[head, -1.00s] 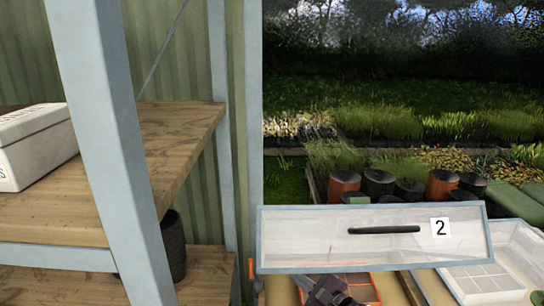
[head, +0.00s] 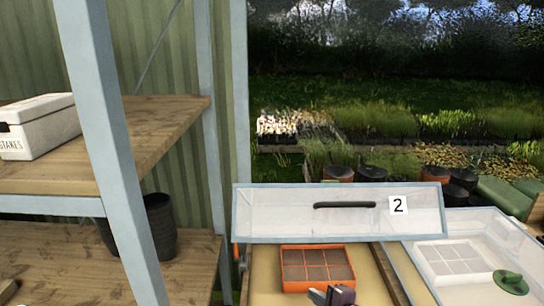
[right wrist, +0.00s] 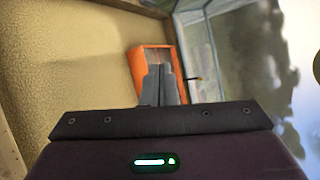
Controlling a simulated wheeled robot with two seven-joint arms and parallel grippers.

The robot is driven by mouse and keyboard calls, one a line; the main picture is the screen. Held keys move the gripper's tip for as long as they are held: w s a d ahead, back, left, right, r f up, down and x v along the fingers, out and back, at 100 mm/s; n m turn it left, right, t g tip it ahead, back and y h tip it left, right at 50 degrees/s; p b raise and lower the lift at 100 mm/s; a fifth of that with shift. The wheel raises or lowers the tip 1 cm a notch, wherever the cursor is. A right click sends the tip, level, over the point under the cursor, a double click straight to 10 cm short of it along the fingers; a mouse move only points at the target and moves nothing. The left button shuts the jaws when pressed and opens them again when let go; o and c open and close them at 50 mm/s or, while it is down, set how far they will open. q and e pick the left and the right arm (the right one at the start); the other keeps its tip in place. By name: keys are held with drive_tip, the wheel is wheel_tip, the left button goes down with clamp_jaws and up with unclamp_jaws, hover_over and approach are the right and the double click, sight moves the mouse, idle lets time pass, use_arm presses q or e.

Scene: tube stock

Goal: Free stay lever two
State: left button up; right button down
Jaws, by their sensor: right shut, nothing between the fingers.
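The raised lid (head: 290,226) of a cold-frame box has a clear pane, a pale blue-grey frame, a dark handle (head: 345,205) and a label "2" (head: 398,205). A small orange-red part (head: 236,251) shows at the lid's lower left corner; I cannot tell for sure that it is the stay lever. My right gripper (head: 320,297) is low at the bottom edge of the head view, in front of an orange tray inside the box. In the right wrist view its fingers (right wrist: 162,84) are together and empty, pointing towards the orange tray (right wrist: 138,72). My left gripper is out of view.
The orange seedling tray (head: 317,268) lies on the box floor. To the right, another box holds a white tray (head: 452,263) and a green object (head: 511,283). A shelf post (head: 105,150) and wooden shelves with a white box (head: 45,130) stand at left.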

drive_tip(key=s+d+f+n+g+h, duration=0.1)
drive_tip(key=s+d+n+g+h, duration=0.25)
drive_tip(key=s+n, duration=0.8)
drive_tip(key=s+d+f+n+g+h, duration=0.1)
drive_tip(key=s+d+n+g+h, duration=0.35)
drive_tip(key=s, duration=1.15)
wheel_tip(320, 180, down, 29)
drive_tip(key=n+g+y+b, duration=0.1)
drive_tip(key=n+g, duration=0.1)
drive_tip(key=n, duration=0.1)
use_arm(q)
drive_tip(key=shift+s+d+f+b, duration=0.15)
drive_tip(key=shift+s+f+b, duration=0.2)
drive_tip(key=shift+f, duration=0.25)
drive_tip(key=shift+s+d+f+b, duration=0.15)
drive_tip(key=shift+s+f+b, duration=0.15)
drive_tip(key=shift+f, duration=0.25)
use_arm(e)
drive_tip(key=s+d+f, duration=0.2)
drive_tip(key=s+f, duration=0.8)
drive_tip(key=s+d+f, duration=0.2)
drive_tip(key=s+f, duration=0.9)
drive_tip(key=shift+f+g, duration=0.15)
drive_tip(key=shift+g, duration=0.25)
drive_tip(key=shift+d, duration=0.1)
